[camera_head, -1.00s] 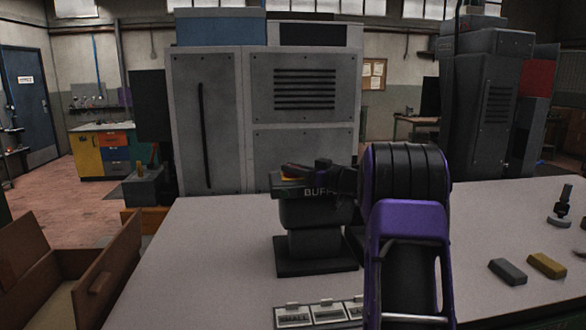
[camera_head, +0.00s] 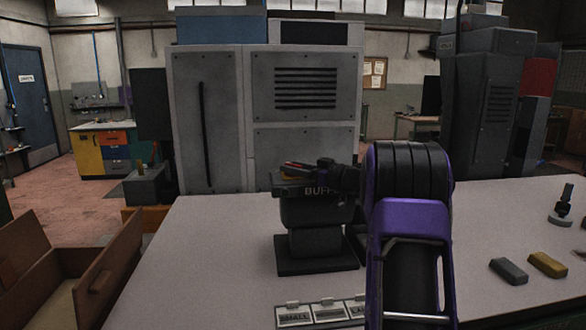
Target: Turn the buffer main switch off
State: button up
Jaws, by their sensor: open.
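The buffer (camera_head: 315,217) is a dark machine on a square base, standing on the light table near the middle of the head view. Its front carries lettering that reads "BUFF", with the rest hidden behind my arm. My gripper (camera_head: 296,167) is at the top of the buffer, pointing left, with its fingers apart and nothing seen between them. An orange-yellow part (camera_head: 290,178) shows just under the fingers on the buffer's top. I cannot make out the switch itself clearly, nor whether the fingers touch it. My purple and black arm covers the buffer's right side.
Labelled plates (camera_head: 322,312) lie at the table's front edge. A grey block (camera_head: 509,271), a yellow block (camera_head: 547,264) and a small black stand (camera_head: 563,207) are on the right. An open wooden crate (camera_head: 60,270) stands at left. The table (camera_head: 200,260) is clear left of the buffer.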

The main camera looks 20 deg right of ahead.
jog(key=v, duration=1.7)
jog(key=shift+b, duration=0.35)
